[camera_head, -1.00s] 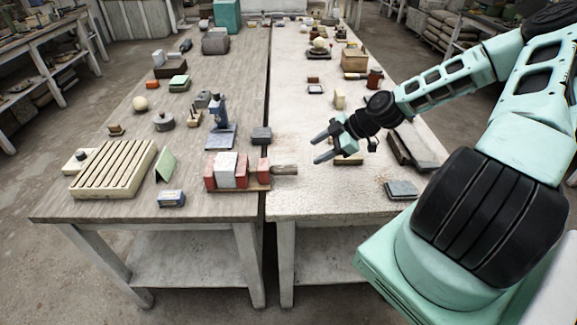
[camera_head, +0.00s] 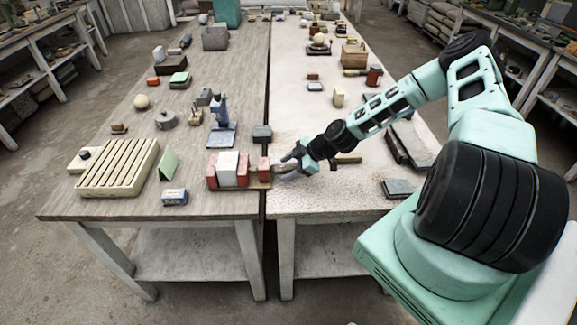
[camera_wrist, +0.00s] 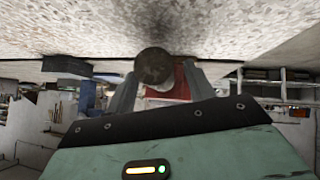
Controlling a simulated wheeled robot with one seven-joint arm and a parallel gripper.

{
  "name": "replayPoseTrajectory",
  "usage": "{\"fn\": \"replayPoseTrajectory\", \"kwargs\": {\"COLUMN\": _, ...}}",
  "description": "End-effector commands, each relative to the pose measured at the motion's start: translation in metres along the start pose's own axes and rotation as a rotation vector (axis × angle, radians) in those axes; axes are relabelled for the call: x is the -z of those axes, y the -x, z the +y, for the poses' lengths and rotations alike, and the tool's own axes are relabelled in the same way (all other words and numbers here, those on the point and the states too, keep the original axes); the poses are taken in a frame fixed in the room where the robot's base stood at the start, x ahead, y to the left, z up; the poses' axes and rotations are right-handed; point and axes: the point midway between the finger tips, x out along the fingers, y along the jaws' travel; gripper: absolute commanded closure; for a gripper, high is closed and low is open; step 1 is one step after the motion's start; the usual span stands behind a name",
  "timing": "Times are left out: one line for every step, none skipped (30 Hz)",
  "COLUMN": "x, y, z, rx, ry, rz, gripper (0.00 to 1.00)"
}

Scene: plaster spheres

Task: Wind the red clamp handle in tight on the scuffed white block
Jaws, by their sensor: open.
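The red clamp (camera_head: 264,170) lies near the front of the tables, by the gap between them. Its red jaws stand on both sides of the white block (camera_head: 228,169); scuffs are too small to make out. The handle (camera_head: 278,168) sticks out to the right and looks grey-brown, not red. My gripper (camera_head: 286,168) is open at the handle's right end. In the wrist view, the handle's dark round end (camera_wrist: 153,66) lies between my two open fingers (camera_wrist: 160,90), with red clamp parts (camera_wrist: 184,80) behind it. I cannot tell whether a finger touches the handle.
A small dark block (camera_head: 262,132) stands behind the clamp. A blue-grey stand (camera_head: 221,135) is farther left.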

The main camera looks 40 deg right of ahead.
Motion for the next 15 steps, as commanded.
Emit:
{"fn": "replayPoseTrajectory", "kwargs": {"x": -0.0001, "y": 0.0001, "z": 0.0001, "rx": 0.0, "ry": 0.0, "rz": 0.0, "gripper": 0.46}}
{"fn": "replayPoseTrajectory", "kwargs": {"x": -0.0001, "y": 0.0002, "z": 0.0001, "rx": 0.0, "ry": 0.0, "rz": 0.0, "gripper": 0.46}}
{"fn": "replayPoseTrajectory", "kwargs": {"x": -0.0001, "y": 0.0002, "z": 0.0001, "rx": 0.0, "ry": 0.0, "rz": 0.0, "gripper": 0.58}}
{"fn": "replayPoseTrajectory", "kwargs": {"x": 0.0, "y": 0.0002, "z": 0.0001, "rx": 0.0, "ry": 0.0, "rz": 0.0, "gripper": 0.66}}
{"fn": "replayPoseTrajectory", "kwargs": {"x": 0.0, "y": 0.0003, "z": 0.0001, "rx": 0.0, "ry": 0.0, "rz": 0.0, "gripper": 0.74}}
{"fn": "replayPoseTrajectory", "kwargs": {"x": 0.0, "y": 0.0003, "z": 0.0001, "rx": 0.0, "ry": 0.0, "rz": 0.0, "gripper": 0.85}}
{"fn": "replayPoseTrajectory", "kwargs": {"x": 0.0, "y": 0.0003, "z": 0.0001, "rx": 0.0, "ry": 0.0, "rz": 0.0, "gripper": 0.91}}
{"fn": "replayPoseTrajectory", "kwargs": {"x": 0.0, "y": 0.0004, "z": 0.0001, "rx": 0.0, "ry": 0.0, "rz": 0.0, "gripper": 0.91}}
{"fn": "replayPoseTrajectory", "kwargs": {"x": 0.0, "y": 0.0004, "z": 0.0, "rx": 0.0, "ry": 0.0, "rz": 0.0, "gripper": 0.91}}
{"fn": "replayPoseTrajectory", "kwargs": {"x": 0.0, "y": 0.0004, "z": 0.0, "rx": 0.0, "ry": 0.0, "rz": 0.0, "gripper": 0.91}}
{"fn": "replayPoseTrajectory", "kwargs": {"x": 0.0, "y": 0.0004, "z": 0.0, "rx": 0.001, "ry": 0.0, "rz": 0.0, "gripper": 0.91}}
{"fn": "replayPoseTrajectory", "kwargs": {"x": -0.0001, "y": 0.0003, "z": 0.0001, "rx": 0.002, "ry": -0.001, "rz": 0.0, "gripper": 0.91}}
{"fn": "replayPoseTrajectory", "kwargs": {"x": -0.0002, "y": 0.0002, "z": 0.0001, "rx": 0.004, "ry": -0.002, "rz": 0.0, "gripper": 0.91}}
{"fn": "replayPoseTrajectory", "kwargs": {"x": -0.0003, "y": 0.0001, "z": 0.0002, "rx": 0.006, "ry": -0.004, "rz": 0.0, "gripper": 0.91}}
{"fn": "replayPoseTrajectory", "kwargs": {"x": -0.0005, "y": 0.0, "z": 0.0002, "rx": 0.011, "ry": -0.008, "rz": 0.0, "gripper": 0.91}}
